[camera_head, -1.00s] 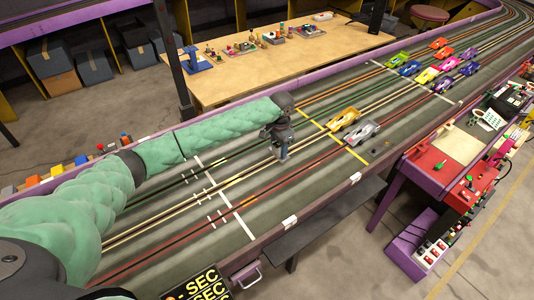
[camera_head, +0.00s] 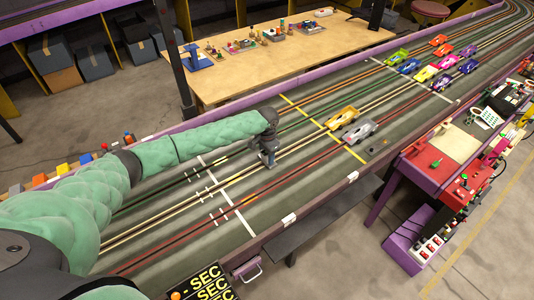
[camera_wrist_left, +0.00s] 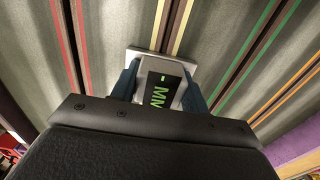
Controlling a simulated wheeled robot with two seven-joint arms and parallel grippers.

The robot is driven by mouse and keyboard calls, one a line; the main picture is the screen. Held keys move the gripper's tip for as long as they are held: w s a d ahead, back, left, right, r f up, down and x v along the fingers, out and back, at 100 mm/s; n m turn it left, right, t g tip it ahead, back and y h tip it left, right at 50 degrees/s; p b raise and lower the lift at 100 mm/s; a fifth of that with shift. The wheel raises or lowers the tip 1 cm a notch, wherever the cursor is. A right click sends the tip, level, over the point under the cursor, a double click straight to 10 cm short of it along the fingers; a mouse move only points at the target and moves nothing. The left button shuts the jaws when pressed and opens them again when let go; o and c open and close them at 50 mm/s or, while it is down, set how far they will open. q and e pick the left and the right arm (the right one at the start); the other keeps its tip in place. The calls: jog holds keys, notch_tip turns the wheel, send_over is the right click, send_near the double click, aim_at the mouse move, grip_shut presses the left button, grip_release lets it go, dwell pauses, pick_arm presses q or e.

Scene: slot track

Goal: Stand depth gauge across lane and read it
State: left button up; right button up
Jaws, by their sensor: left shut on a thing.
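My left gripper (camera_head: 267,160) is over the slot track (camera_head: 300,165), between the white cross line and the yellow cross line. It is shut on the depth gauge (camera_wrist_left: 160,88), which sits between its two fingers in the left wrist view. The gauge has a grey body, a dark face with green letters, partly seen, and a pale flat plate at its far end. The plate lies across the cream-lined lane (camera_wrist_left: 178,28) in that view. I cannot tell whether it touches the track. In the head view the gauge is small and mostly hidden by the gripper. My right gripper is out of view.
A yellow car (camera_head: 342,118) and a silver car (camera_head: 360,131) stand just beyond the gripper. Several coloured cars stand farther up the track. A purple wall (camera_head: 225,107) edges the track. A wooden table (camera_head: 235,80) stands behind; a red control bench (camera_head: 450,170) stands at the right.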

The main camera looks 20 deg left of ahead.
pick_arm(q)
jog(key=o, duration=1.1)
jog(key=shift+c, duration=0.2)
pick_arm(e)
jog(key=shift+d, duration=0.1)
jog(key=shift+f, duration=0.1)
pick_arm(q)
jog(key=shift+r, duration=0.35)
notch_tip(320, 180, up, 11)
jog(key=b, duration=0.3)
jog(key=shift+f+b, duration=0.2)
jog(key=shift+b, duration=0.1)
jog(key=shift+r, duration=0.4)
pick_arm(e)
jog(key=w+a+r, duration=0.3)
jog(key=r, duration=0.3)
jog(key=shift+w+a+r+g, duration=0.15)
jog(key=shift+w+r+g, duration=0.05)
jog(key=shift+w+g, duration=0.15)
pick_arm(q)
jog(key=shift+f, duration=0.1)
